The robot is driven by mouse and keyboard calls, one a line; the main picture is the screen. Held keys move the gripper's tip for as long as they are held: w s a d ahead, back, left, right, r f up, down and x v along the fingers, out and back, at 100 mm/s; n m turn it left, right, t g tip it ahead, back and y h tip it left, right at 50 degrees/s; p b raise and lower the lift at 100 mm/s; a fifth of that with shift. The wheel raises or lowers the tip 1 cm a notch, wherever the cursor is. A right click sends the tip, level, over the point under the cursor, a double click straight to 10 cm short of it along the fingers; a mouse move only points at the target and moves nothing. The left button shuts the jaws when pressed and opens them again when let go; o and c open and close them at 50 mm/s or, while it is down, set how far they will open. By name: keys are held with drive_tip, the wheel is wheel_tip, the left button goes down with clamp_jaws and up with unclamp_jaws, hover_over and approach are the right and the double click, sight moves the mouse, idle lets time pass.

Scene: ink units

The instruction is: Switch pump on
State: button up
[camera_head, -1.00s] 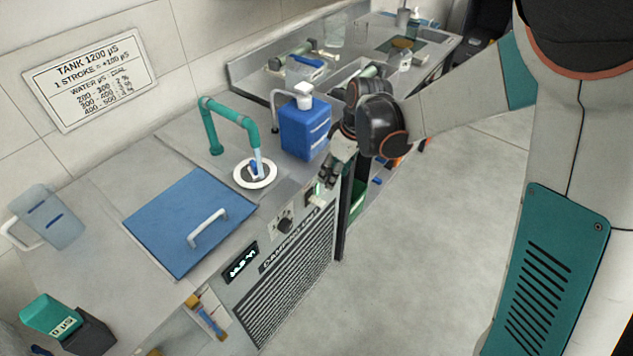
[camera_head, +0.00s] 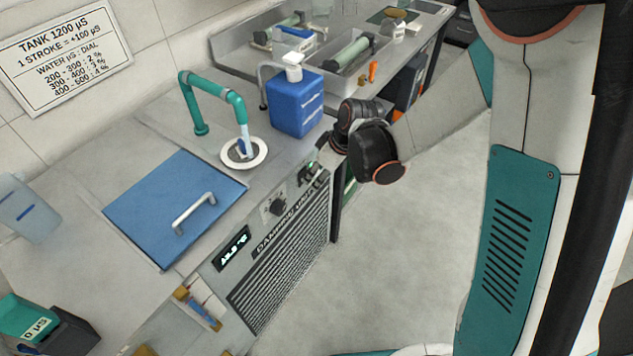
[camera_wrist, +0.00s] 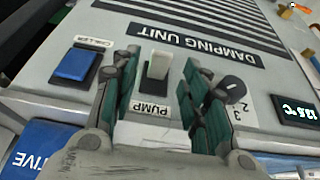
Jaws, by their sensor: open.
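The pump switch (camera_wrist: 158,66) is a pale rocker on a dark base, above a "PUMP" label (camera_wrist: 152,108) in the wrist view. My gripper (camera_wrist: 160,78) is open, with one green-padded finger on each side of the switch. I cannot tell whether either finger touches it. In the head view my gripper (camera_head: 316,168) is at the upper right end of the damping unit's front panel (camera_head: 290,240), largely hiding the switch there.
A blue chiller switch (camera_wrist: 75,65) lies beside one finger, and a black dial (camera_wrist: 230,90) beside the other. A lit display (camera_wrist: 296,110) is farther along. A blue jug (camera_head: 296,103) stands on the counter above the panel. Open floor lies to the right.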

drive_tip(key=shift+b+x, duration=0.35)
drive_tip(key=shift+x, duration=1)
drive_tip(key=shift+c, duration=0.3)
clamp_jaws()
drive_tip(key=shift+w+a+r+g+h+p, duration=0.2)
drive_tip(key=shift+a+r+g+h+p, duration=0.2)
drive_tip(key=shift+r+g+h+p, duration=0.35)
drive_tip(key=shift+w+a+g+h+p, duration=0.2)
drive_tip(key=shift+g+h+p, duration=0.25)
drive_tip(key=shift+h, duration=0.5)
drive_tip(key=shift+o, duration=0.3)
unclamp_jaws()
